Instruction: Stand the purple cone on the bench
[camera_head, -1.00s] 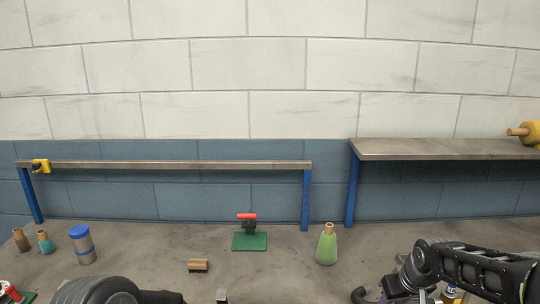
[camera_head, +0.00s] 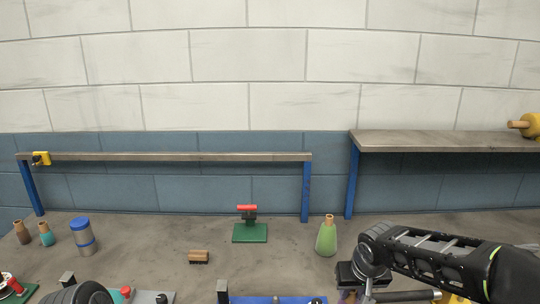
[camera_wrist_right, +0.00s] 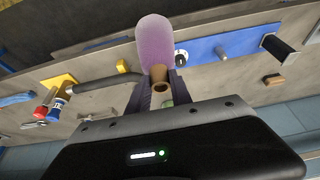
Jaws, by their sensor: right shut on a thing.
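The purple cone (camera_wrist_right: 155,42) shows large in the right wrist view, with its brown tip (camera_wrist_right: 159,76) towards my gripper. My right gripper (camera_wrist_right: 159,91) is shut on the cone near that tip, one dark finger on each side. In the head view my right gripper (camera_head: 349,276) is low, right of centre, over the front of the bench (camera_head: 160,270). The cone is mostly hidden or cut off there. Whether its base touches the bench cannot be told. My left gripper is out of view.
A green cone (camera_head: 326,238) stands just behind my right gripper. A green-based clamp (camera_head: 250,233), a brush (camera_head: 198,257) and a blue-lidded jar (camera_head: 82,237) stand farther left. A blue board (camera_head: 275,300) lies at the front edge. Bare bench lies between these.

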